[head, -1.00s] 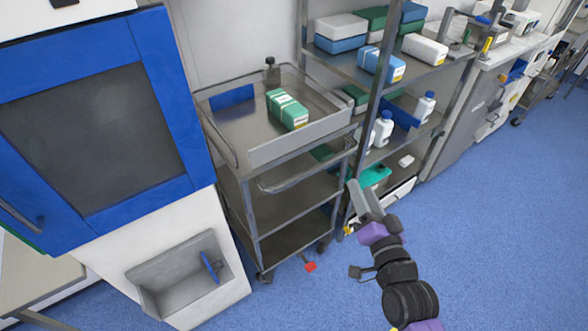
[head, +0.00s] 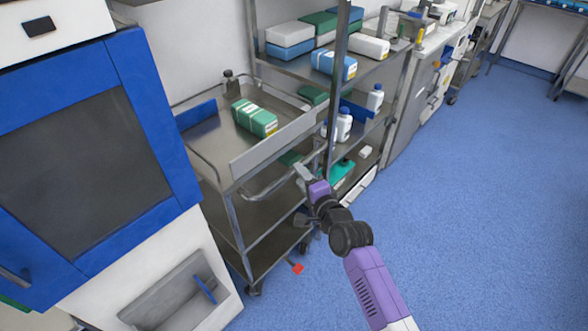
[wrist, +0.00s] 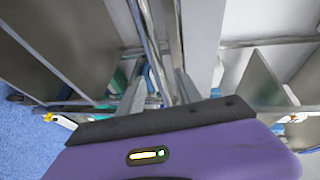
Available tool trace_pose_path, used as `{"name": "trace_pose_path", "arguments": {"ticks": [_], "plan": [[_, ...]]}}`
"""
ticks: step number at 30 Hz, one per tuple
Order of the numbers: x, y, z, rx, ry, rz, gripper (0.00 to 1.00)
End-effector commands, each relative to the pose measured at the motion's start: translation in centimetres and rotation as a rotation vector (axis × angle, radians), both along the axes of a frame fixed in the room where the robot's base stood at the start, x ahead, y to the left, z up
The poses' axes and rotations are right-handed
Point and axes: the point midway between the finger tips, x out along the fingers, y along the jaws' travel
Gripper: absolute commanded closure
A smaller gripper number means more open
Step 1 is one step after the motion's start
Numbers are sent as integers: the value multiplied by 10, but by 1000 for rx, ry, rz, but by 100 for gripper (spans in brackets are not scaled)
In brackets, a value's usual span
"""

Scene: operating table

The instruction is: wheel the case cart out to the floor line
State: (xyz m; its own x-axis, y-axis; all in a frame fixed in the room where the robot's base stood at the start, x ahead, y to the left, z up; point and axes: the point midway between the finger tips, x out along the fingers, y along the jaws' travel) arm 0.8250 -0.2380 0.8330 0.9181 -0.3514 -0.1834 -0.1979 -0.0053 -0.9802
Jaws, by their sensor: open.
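The case cart (head: 240,168) is a steel trolley with a railed top and lower shelves, standing between the blue-framed cabinet and the shelf rack. A green package (head: 254,118) lies on its top. Its push handle (head: 270,189) is a bent bar on the near side, below the top. My gripper (head: 303,172) is open at the right end of this handle; I cannot tell whether it touches it. In the wrist view the fingers (wrist: 160,92) point toward metal bars, with a thin bar showing between or beyond them. No floor line is distinguishable.
The blue-framed cabinet (head: 85,150) stands close on the cart's left. The shelf rack (head: 385,50) with boxes and bottles is close on its right. Blue floor (head: 470,200) is open to the right.

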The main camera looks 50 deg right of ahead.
Motion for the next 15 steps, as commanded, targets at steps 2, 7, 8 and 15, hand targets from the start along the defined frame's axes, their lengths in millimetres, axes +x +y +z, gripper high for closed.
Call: {"name": "trace_pose_path", "arguments": {"ticks": [2,7,8,15], "plan": [[13,-5,-2,0,0,0,59],[33,-12,-7,-1,0,0,59],[35,-13,-7,-1,-1,0,59],[43,-16,-9,-2,1,0,59]]}}
